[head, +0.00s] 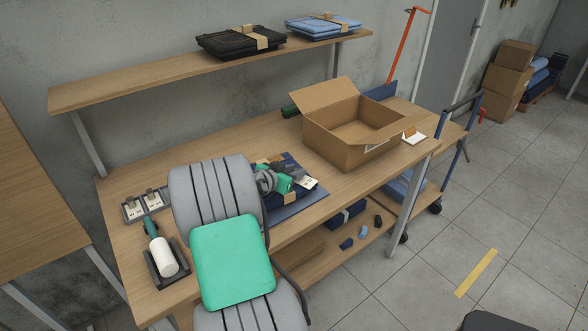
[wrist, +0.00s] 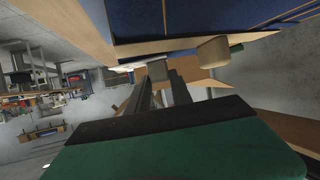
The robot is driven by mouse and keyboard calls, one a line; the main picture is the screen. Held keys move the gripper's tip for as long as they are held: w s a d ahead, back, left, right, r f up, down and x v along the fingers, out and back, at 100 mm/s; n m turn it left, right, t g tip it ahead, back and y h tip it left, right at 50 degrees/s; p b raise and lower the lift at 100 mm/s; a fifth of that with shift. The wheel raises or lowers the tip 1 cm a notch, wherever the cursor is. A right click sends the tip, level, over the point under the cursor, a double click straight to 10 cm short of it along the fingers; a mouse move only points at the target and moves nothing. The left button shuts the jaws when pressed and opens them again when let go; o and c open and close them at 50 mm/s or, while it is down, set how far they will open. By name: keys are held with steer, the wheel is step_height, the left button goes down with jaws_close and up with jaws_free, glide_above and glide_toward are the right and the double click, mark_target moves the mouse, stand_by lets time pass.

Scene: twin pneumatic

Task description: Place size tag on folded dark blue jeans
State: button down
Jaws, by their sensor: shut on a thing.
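My gripper (head: 295,175) is over the jeans, shut on the white size tag (head: 308,183), which has dark print. The tag is at or just above the right part of the jeans; I cannot tell if it touches them. In the wrist view, my gripper (wrist: 162,72) is close to the dark blue cloth (wrist: 220,18) and the beige band (wrist: 212,49). My arm hides part of the jeans.
An open cardboard box (head: 345,150) stands right of the jeans. Tag trays (head: 145,206) and a white roll in a holder (head: 163,258) are at the left. Folded black jeans (head: 240,42) and light blue jeans (head: 322,27) lie on the shelf above.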

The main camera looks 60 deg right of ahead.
steer(key=shift+f+b, duration=0.25)
steer(key=shift+b, duration=0.1)
steer(key=c, duration=1.1)
jaws_free()
steer(key=shift+r, duration=0.1)
steer(key=shift+c, duration=0.2)
